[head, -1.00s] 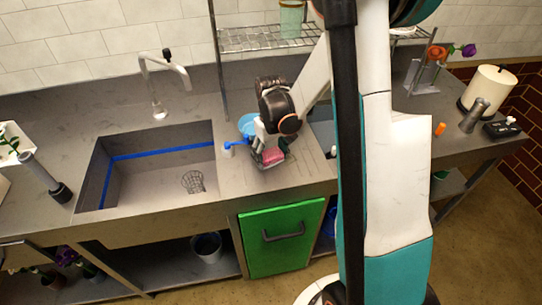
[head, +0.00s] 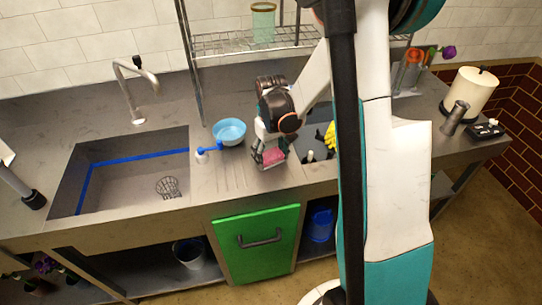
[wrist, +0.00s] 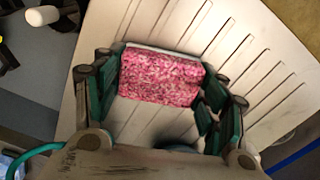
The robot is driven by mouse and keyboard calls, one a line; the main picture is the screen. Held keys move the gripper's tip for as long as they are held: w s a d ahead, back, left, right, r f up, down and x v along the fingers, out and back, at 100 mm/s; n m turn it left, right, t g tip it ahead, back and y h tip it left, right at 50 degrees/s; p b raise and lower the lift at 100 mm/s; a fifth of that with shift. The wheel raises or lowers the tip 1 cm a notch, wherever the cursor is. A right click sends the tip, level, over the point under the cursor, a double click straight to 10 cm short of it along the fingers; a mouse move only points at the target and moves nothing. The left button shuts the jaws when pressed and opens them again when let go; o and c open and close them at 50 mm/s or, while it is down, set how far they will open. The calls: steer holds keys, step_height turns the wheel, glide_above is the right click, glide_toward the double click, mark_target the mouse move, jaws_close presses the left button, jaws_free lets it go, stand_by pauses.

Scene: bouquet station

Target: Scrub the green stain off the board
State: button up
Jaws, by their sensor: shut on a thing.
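A pink speckled sponge (wrist: 160,77) sits between the teal fingers of my gripper (wrist: 158,100) in the wrist view, with a pale strip along its far edge. In the head view my gripper (head: 268,160) is shut on the sponge (head: 273,157) and points down over the ribbed drainboard (head: 231,178), to the right of the large sink. I cannot tell whether the sponge is touching the surface or held above it. I make out no green stain and no separate board in either view.
The large sink (head: 130,165) is farther left. A smaller basin (head: 318,143) with a yellow item (head: 330,136) lies to the right. A wire shelf (head: 250,40) stands behind.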

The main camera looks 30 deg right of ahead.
mark_target(270, 155)
steer(key=r, duration=0.2)
steer(key=r+p, duration=0.1)
steer(key=shift+a+r, duration=0.2)
steer(key=shift+r, duration=0.15)
steer(key=shift+r+p, duration=1.55)
steer(key=shift+r, duration=0.55)
